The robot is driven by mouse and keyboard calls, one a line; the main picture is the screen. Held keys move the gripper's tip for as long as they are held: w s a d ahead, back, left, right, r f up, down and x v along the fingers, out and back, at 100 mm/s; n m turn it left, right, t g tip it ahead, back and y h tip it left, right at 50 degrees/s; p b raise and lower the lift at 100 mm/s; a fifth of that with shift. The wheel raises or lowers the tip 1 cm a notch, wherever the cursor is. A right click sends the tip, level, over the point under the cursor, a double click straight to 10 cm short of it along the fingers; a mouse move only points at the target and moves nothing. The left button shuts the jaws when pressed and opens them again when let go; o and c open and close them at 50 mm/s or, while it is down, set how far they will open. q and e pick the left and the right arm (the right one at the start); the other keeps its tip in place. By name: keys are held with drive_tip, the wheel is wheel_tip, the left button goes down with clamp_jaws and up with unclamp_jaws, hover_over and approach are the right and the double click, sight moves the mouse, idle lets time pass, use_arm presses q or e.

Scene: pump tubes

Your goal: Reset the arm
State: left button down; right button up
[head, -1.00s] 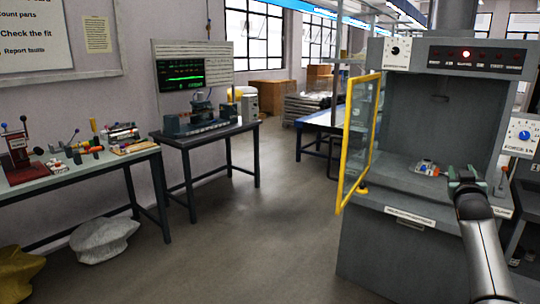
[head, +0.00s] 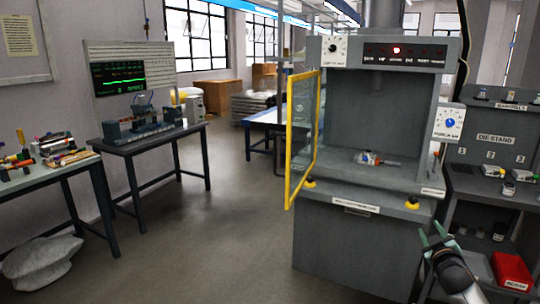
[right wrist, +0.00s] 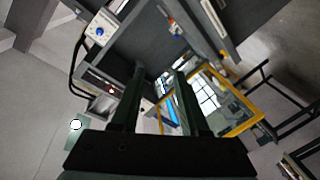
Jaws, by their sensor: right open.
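My right gripper (head: 436,234) shows at the lower right of the head view, in front of the press and below its bed level. It is open and nothing shows between its fingers; the right wrist view also shows the two fingers apart (right wrist: 160,76). My left gripper is in neither view.
The press's yellow-framed door (head: 304,135) stands open on its left. A die stand (head: 495,140) with several parts and a red bin (head: 511,271) is at the right. A bench with a monitor (head: 137,77) stands at the left. The middle floor is clear.

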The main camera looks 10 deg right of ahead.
drive_tip(key=s+a+f+n+g+y, duration=0.1)
drive_tip(key=s+a+f+n+y, duration=0.15)
drive_tip(key=s+a+f, duration=0.55)
drive_tip(key=s+a+f+n+g+y, duration=0.1)
drive_tip(key=s+a+f+y, duration=0.25)
drive_tip(key=a+f, duration=0.45)
drive_tip(key=s+a+f+g+y, duration=0.1)
drive_tip(key=s+a+f+g, duration=0.1)
drive_tip(key=s+a+f, duration=0.35)
drive_tip(key=s+a+f+n+g+y, duration=0.1)
drive_tip(key=s+a+f, duration=0.2)
drive_tip(key=s, duration=0.6)
drive_tip(key=s+a+f+g+y, duration=0.1)
drive_tip(key=s+a+f+g, duration=0.1)
drive_tip(key=s+a+f, duration=0.4)
drive_tip(key=s+a+r+m+t+y, duration=0.1)
drive_tip(key=a+r+m, duration=0.2)
drive_tip(key=a, duration=0.7)
drive_tip(key=shift+m+p, duration=0.4)
drive_tip(key=shift+m, duration=0.65)
drive_tip(key=shift+s, duration=0.1)
